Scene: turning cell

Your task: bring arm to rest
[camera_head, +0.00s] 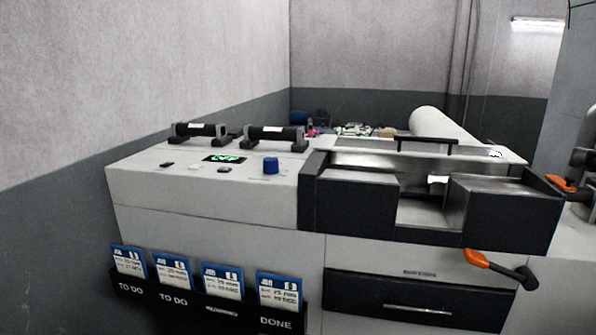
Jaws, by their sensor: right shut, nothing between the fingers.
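A grey and dark part at the right edge, cut off by the frame, looks like my right gripper (584,152). It is beside the right end of the machine (212,176), near the upper orange-tipped lever (561,184). It is shut, with nothing seen in it; its fingertips are hard to make out. My left gripper is not in this view.
The machine's top has a blue knob (270,165), a green-lit display (224,158) and two black handles (278,134). A lower orange-tipped lever (477,258) sticks out above a dark drawer (420,300). A card rack (205,304) hangs at front left.

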